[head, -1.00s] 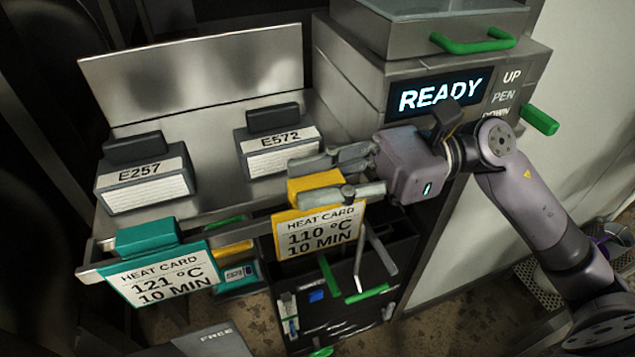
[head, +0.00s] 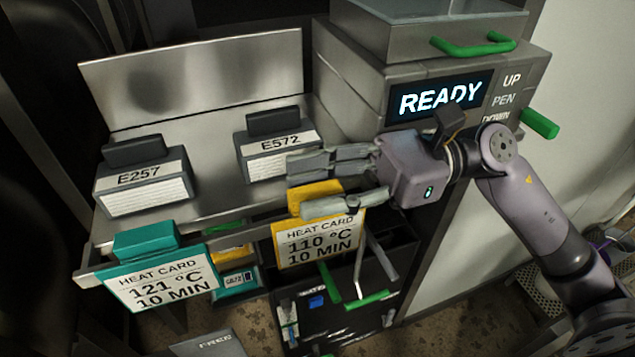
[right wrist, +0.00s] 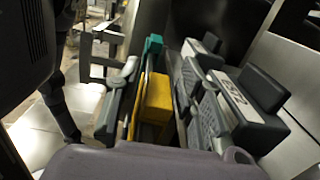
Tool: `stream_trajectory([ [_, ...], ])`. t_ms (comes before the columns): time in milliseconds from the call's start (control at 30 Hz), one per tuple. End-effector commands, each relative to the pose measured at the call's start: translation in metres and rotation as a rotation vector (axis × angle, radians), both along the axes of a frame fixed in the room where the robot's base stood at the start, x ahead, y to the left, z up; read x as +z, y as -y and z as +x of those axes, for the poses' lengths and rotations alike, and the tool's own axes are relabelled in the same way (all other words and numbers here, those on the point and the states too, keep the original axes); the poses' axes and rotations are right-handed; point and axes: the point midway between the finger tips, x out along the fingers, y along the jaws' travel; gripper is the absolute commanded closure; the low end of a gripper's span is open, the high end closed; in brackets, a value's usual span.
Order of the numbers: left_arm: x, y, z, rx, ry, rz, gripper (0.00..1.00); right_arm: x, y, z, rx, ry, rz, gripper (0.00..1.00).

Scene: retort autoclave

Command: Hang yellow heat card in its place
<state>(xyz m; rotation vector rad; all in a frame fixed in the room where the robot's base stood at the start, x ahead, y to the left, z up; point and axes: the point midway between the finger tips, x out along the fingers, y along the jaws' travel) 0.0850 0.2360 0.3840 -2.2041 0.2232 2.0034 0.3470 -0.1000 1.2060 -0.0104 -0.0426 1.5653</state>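The yellow heat card (head: 318,243), marked 110 °C 10 MIN, hangs upright at the right part of the front rail (head: 235,213) in the head view. Its yellow top block (head: 308,190) lies between the fingers of my right gripper (head: 338,182). The gripper is open, with one finger behind the block and one in front. In the right wrist view the yellow block (right wrist: 156,97) shows between the spread fingers, with a gap on the far-finger side. The contact of card and rail is partly hidden by the front finger. My left gripper is not in view.
A teal heat card (head: 160,278), marked 121 °C, hangs at the rail's left. Grey blocks E257 (head: 143,182) and E572 (head: 270,145) stand on the steel shelf behind. A machine with a READY display (head: 440,96) stands right. A dark rack with green-handled items lies below.

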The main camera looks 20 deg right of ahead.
Motion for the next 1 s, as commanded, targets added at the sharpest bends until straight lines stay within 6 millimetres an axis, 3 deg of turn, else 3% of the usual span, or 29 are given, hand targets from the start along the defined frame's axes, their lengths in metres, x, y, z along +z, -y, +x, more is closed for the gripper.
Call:
stream_trajectory([
  [33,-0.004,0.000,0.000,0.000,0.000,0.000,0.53,-0.023,-0.004,-0.005,0.026,-0.030,-0.037,0.59],
  [433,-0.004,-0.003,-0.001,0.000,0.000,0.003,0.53,-0.023,0.000,-0.005,0.023,-0.031,-0.037,0.57],
  [800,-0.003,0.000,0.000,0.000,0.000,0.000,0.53,-0.010,0.053,-0.002,0.003,-0.013,-0.015,0.57],
  [1000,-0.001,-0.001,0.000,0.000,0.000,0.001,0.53,-0.003,0.071,-0.003,0.000,-0.001,-0.006,0.57],
])
